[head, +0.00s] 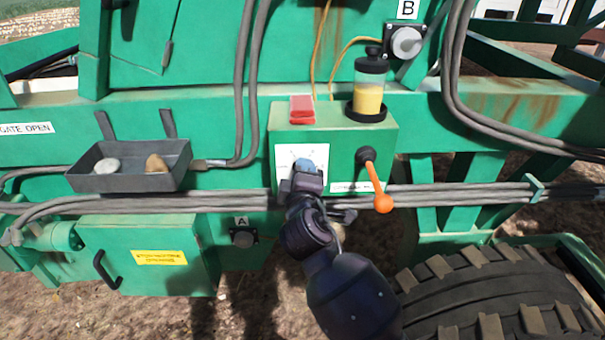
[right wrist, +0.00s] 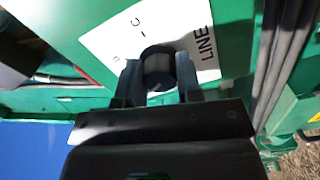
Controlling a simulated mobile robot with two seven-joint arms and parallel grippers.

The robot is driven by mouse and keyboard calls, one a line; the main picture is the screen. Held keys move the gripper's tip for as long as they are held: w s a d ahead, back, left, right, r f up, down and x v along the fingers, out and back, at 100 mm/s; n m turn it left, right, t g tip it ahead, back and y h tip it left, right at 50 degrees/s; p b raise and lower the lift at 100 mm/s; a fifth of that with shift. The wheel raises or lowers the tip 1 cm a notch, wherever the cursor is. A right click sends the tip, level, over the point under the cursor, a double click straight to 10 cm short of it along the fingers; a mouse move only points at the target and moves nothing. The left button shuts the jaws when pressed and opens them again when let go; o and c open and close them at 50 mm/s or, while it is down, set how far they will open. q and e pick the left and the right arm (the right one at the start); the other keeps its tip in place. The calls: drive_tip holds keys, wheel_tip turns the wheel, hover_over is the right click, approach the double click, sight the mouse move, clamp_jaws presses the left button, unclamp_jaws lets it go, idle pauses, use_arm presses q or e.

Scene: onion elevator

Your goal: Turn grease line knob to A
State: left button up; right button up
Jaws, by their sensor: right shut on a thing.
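The grease line knob (right wrist: 158,70) is dark and round with a grey middle. It sits on a white label plate (right wrist: 115,45) that shows "LINE" and a "C". In the head view this plate (head: 285,157) is on the front of a green box (head: 335,145). My right gripper (right wrist: 160,82) is shut on the knob, one finger on each side. In the head view my right gripper (head: 306,178) covers most of the knob. I cannot tell which letter the knob points to. My left gripper is not in view.
An orange-tipped lever (head: 375,185) stands just right of my right gripper. A red block (head: 302,108) and a yellow-filled reservoir (head: 369,85) are on the box. Grey hoses (head: 450,193) run below. A grey tray (head: 125,180) with stones hangs left; a large tyre (head: 480,300) is lower right.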

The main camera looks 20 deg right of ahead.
drive_tip(key=shift+f, duration=0.1)
drive_tip(key=o, duration=0.9)
drive_tip(key=shift+o, duration=0.2)
drive_tip(key=v, duration=1)
drive_tip(key=shift+s+b, duration=0.35)
drive_tip(key=shift+s, duration=0.05)
drive_tip(key=shift+a, duration=0.15)
